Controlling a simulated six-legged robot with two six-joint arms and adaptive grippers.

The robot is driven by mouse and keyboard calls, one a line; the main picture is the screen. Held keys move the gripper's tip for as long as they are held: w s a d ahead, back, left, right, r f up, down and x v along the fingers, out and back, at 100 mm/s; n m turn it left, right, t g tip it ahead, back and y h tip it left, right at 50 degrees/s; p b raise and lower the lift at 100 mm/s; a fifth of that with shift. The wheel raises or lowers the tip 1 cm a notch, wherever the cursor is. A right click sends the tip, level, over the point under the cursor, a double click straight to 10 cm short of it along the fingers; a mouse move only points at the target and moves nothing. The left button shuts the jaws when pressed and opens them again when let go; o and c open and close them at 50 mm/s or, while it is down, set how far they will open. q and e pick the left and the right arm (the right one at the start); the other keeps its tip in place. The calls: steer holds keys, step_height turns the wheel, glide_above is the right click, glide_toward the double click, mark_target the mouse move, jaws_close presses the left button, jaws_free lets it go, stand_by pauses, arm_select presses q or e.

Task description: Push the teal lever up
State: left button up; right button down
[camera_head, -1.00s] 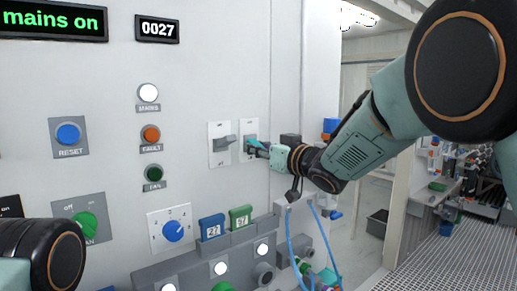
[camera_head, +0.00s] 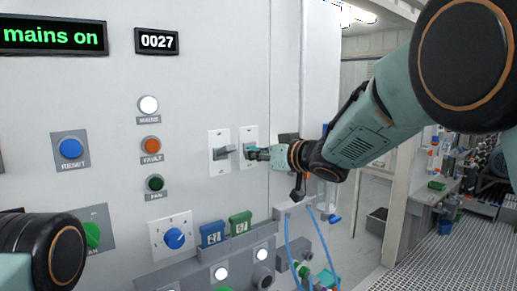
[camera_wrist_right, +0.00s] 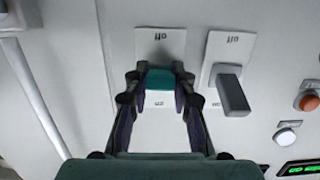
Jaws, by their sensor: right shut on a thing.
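The teal lever sits on a white plate (camera_head: 249,132) on the grey wall panel, right of a grey lever (camera_head: 224,153) on its own plate. My right gripper (camera_head: 256,153) reaches it from the right and is shut on it. In the right wrist view, which shows the labels upside down, the teal lever (camera_wrist_right: 160,79) lies between the two fingertips of the right gripper (camera_wrist_right: 160,84). Its off label is above it there, and a partly covered label is below. The fingers partly hide the lever, so its exact angle is unclear. My left gripper is out of view.
The grey lever (camera_wrist_right: 231,92) stands out close beside my right fingers. Below are a blue tag (camera_head: 212,233) and a green tag (camera_head: 240,222) in grey holders, and a blue dial (camera_head: 174,238). Blue hoses (camera_head: 288,245) hang under my right wrist.

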mark_target(254, 148)
steer(key=shift+r+g+h+p, duration=0.3)
steer(key=shift+r+g+h, duration=0.2)
steer(key=shift+g, duration=0.2)
steer(key=shift+w+r+g+h, duration=0.1)
steer(key=shift+r+g+h, duration=0.35)
steer(key=shift+g+h, duration=0.3)
steer(key=shift+w+r+g+h, duration=0.1)
steer(key=shift+r+g+h, duration=0.4)
steer(key=shift+g, duration=0.45)
steer(key=shift+w+a+r+g+h, duration=0.15)
steer(key=shift+r+g+h, duration=0.2)
steer(key=shift+g+h, duration=0.35)
steer(key=c, duration=1.5)
jaws_free()
steer(key=o, duration=0.4)
steer(key=shift+s+f+g, duration=0.2)
steer(key=shift+g, duration=0.1)
steer(key=shift+v, duration=5.9)
